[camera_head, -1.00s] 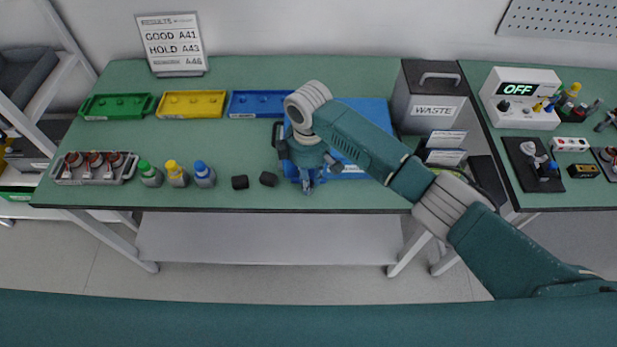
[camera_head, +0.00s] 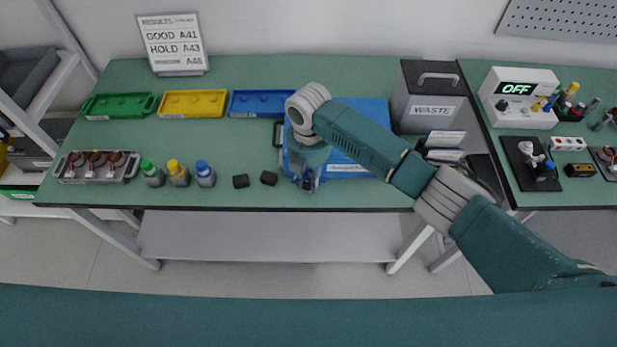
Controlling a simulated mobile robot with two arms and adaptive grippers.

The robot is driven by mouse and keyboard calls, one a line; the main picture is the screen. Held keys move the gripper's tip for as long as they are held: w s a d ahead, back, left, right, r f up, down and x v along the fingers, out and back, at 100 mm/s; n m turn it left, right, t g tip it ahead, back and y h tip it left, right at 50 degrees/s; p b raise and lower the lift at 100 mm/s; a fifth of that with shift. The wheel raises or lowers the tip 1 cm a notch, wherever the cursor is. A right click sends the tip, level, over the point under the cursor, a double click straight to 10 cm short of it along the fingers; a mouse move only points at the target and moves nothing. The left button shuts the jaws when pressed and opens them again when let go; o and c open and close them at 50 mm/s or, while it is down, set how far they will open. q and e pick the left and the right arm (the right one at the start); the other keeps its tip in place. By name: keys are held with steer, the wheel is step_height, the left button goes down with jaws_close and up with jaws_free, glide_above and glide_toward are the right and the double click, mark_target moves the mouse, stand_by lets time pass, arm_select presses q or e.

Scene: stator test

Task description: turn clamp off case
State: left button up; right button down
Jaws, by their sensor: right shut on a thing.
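The case is the blue box (camera_head: 345,171) at the right middle of the green bench, largely hidden behind my right arm. A dark handle shows at its left side. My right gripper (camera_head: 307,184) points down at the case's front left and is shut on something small. The held part is mostly hidden by the gripper; I take it to be the clamp, but its shape and angle cannot be made out. My left gripper is not in view.
Green (camera_head: 118,106), yellow (camera_head: 192,103) and blue (camera_head: 258,103) trays line the back. A waste bin (camera_head: 428,97) stands right of the case. A tester (camera_head: 519,99) reads OFF.

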mark_target(309, 182)
steer(key=n, duration=0.5)
steer(key=shift+w+r+n+b, duration=0.15)
steer(key=shift+n+b, duration=0.25)
stand_by(0.4)
steer(key=c, duration=1.8)
jaws_free()
steer(key=shift+o, duration=0.2)
step_height(309, 182, up, 12)
